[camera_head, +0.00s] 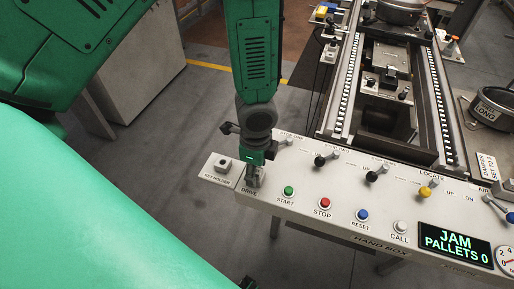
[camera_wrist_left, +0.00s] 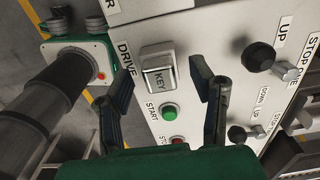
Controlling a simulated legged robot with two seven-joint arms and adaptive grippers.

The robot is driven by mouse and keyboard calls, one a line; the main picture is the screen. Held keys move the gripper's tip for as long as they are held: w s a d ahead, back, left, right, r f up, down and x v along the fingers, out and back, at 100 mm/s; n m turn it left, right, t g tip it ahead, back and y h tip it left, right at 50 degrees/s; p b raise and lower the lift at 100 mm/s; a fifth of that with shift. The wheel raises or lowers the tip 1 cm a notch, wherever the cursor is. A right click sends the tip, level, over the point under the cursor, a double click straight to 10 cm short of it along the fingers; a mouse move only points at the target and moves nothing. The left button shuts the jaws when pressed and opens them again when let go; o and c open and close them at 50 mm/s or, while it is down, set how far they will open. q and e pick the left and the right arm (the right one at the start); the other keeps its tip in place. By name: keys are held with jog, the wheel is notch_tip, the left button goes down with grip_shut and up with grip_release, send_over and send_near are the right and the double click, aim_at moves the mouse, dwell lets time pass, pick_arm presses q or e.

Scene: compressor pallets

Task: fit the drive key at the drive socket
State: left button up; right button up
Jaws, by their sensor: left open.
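The drive key (camera_wrist_left: 159,79), a pale metal block marked KEY, stands at the drive socket beside the DRIVE label in the left wrist view. The socket itself is hidden under the key, and I cannot tell how deep the key sits. My left gripper (camera_head: 254,174) points down over the DRIVE corner of the hand box; in the wrist view its fingers (camera_wrist_left: 163,78) are open, one on each side of the key, with visible gaps. The key holder (camera_head: 222,163) is a small plate left of the gripper, with a dark opening and no key seen in it. My right gripper is not in view.
The hand box (camera_head: 333,216) carries a green start button (camera_head: 288,190), a red stop button (camera_head: 325,203), a blue reset button and several levers. Its display (camera_head: 456,244) reads JAM, PALLETS 0. A conveyor (camera_head: 385,90) stands behind.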

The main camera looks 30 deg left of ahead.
pick_arm(q)
notch_tip(320, 180, up, 12)
jog(key=shift+f, duration=0.15)
dwell(0.5)
jog(key=shift+f, duration=0.1)
jog(key=s+f+n+h, duration=0.2)
jog(key=s+f+n, duration=0.75)
jog(key=f, duration=0.45)
jog(key=s+a+f+n+y, duration=0.2)
jog(key=s+a+f+n, duration=0.4)
jog(key=s, duration=0.4)
notch_tip(320, 180, down, 6)
jog(key=w+d+b, duration=0.1)
jog(key=w+b, duration=0.1)
jog(key=b, duration=0.4)
jog(key=shift+w+d+r+m+t, duration=0.25)
jog(key=shift+w+m+t, duration=0.05)
jog(key=shift+m, duration=0.05)
jog(key=shift+w, duration=0.1)
